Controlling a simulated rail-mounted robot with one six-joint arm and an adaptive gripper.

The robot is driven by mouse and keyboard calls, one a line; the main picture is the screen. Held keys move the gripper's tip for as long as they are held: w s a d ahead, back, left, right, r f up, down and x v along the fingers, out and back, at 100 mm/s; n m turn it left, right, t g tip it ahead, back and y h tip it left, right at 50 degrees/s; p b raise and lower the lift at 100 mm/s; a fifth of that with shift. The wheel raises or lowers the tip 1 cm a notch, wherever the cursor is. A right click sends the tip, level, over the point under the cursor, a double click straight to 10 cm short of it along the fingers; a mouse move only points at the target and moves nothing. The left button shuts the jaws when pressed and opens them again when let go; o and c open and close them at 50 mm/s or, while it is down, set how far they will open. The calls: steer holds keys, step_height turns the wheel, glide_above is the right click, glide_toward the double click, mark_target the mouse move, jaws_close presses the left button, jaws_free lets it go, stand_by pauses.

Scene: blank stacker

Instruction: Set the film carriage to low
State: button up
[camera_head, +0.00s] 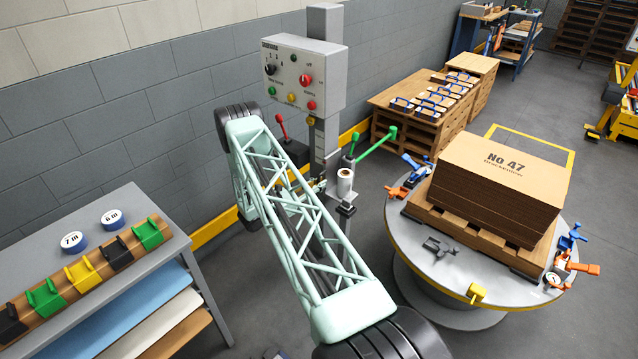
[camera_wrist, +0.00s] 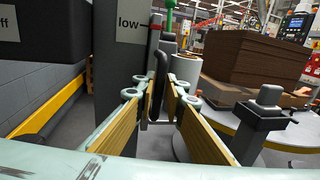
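The film carriage (camera_head: 338,190) sits low on the grey mast (camera_head: 325,100) and carries a white film roll (camera_head: 345,183). In the wrist view the mast bears the word "low" (camera_wrist: 130,22) with a red mark beside it. The film roll (camera_wrist: 185,68) shows just right of a black upright handle (camera_wrist: 160,68) on the carriage. My gripper (camera_wrist: 161,100) points at this handle with its yellow-lined fingers apart. The handle appears between or just beyond the fingertips; contact is not clear. In the head view, my arm mostly hides the gripper.
Green-tipped levers (camera_head: 378,145) and a red-knobbed lever (camera_head: 281,125) stand near the carriage. At right, a round turntable (camera_head: 430,265) holds a pallet of stacked brown sheets (camera_head: 500,185). A grey bench (camera_head: 150,200) stands at left.

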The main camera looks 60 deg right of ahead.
steer(key=shift+o, duration=1.2)
steer(key=shift+r, duration=0.1)
steer(key=v, duration=1.2)
steer(key=shift+r, duration=0.15)
